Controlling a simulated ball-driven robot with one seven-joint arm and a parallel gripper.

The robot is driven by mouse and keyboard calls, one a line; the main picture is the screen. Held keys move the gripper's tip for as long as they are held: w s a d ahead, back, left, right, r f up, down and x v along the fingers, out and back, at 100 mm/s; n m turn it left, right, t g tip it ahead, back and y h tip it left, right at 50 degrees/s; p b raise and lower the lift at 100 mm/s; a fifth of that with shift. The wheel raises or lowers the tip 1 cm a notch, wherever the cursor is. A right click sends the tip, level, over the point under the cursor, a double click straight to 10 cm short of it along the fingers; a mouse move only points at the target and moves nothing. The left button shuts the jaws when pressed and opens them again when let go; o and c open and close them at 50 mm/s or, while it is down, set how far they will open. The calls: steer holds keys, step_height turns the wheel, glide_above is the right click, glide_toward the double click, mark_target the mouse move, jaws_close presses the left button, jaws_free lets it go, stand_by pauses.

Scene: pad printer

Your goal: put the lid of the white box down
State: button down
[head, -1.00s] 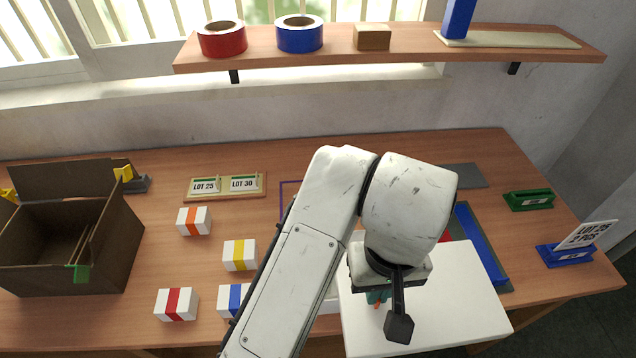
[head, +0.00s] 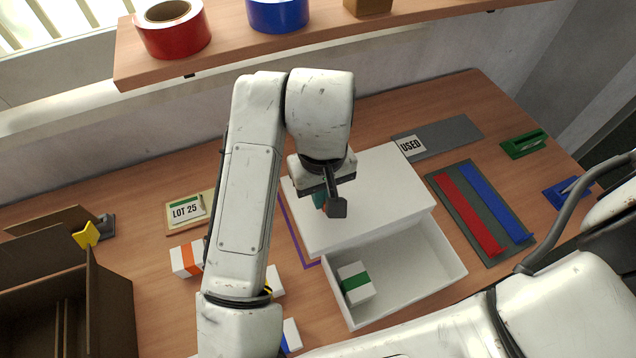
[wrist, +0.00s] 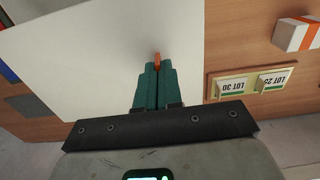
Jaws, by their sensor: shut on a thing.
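The white lid (head: 375,185) is a flat white panel, and it fills much of the wrist view (wrist: 90,50). My gripper (head: 322,205) is over the lid, its teal fingers (wrist: 157,88) shut on a small orange handle (wrist: 157,62) on the lid. The open white box (head: 425,265) shows in front of the lid in the head view, with a white carton with a green band (head: 356,284) inside. The lid overlaps the box's back part; I cannot tell whether it touches the box or the table.
A grey mat (head: 455,205) with red and blue strips lies right of the box. A grey plate with a USED card (head: 411,146) is behind it. Striped cartons (head: 187,258) and a LOT 25 card stand (head: 186,211) are left. A brown carton (head: 110,310) is far left.

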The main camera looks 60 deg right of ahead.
steer(key=w+d+f+b, duration=0.1)
steer(key=d+f, duration=0.1)
steer(key=f, duration=0.1)
steer(key=w+d+f, duration=0.2)
steer(key=f, duration=0.1)
steer(key=w+d+f+b, duration=0.1)
steer(key=w+d+f, duration=0.1)
steer(key=f, duration=0.1)
steer(key=shift+f+b, duration=0.15)
steer(key=shift+b, duration=0.2)
steer(key=shift+a+f, duration=0.1)
steer(key=shift+f, duration=0.4)
steer(key=shift+f, duration=0.15)
steer(key=c, duration=1.8)
jaws_free()
steer(key=o, duration=0.5)
